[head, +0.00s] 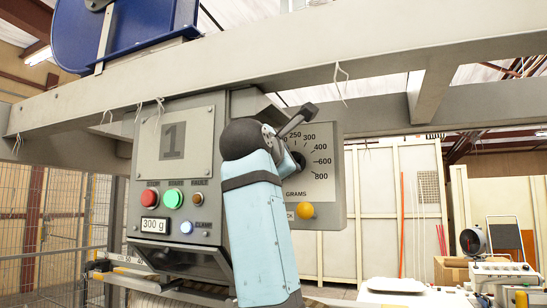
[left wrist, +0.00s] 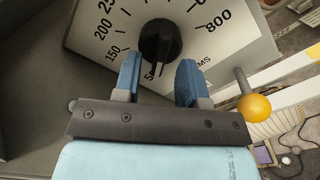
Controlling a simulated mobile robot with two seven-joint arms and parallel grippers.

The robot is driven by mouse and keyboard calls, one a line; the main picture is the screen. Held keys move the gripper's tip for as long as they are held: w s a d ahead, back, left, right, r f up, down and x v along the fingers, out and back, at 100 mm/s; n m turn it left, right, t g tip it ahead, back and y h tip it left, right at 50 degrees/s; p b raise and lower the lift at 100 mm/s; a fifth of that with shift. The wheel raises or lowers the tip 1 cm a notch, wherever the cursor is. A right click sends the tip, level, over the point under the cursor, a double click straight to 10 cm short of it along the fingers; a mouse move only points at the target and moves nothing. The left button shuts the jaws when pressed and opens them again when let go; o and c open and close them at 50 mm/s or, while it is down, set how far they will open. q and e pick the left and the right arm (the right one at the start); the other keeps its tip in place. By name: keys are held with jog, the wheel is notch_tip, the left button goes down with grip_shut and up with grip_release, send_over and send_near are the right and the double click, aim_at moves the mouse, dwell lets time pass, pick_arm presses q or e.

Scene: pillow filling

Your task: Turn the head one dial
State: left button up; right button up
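The head one dial is a black knob (left wrist: 160,40) on a pale grams scale plate (left wrist: 215,45) in the left wrist view. The plate (head: 320,180) also shows in the head view, right of the panel marked 1 (head: 174,140); my arm hides its left part. My left gripper (left wrist: 158,78) has its two blue fingers apart, with the knob just beyond and between their tips. No grip on the knob shows. The knob's pointer seems to face down near the low numbers, but its exact setting is unclear. My right gripper is not in view.
The panel carries a red button (head: 153,198), a green button (head: 174,199) and a display (head: 154,225) reading 300 g. A yellow ball knob (head: 305,210) sticks out below the plate, close right of my gripper in the wrist view (left wrist: 254,108). A grey beam (head: 270,60) crosses above.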

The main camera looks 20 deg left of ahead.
pick_arm(q)
jog(key=s+b, duration=0.2)
jog(key=s, duration=1.1)
jog(key=shift+a, duration=0.25)
jog(key=shift+f, duration=0.1)
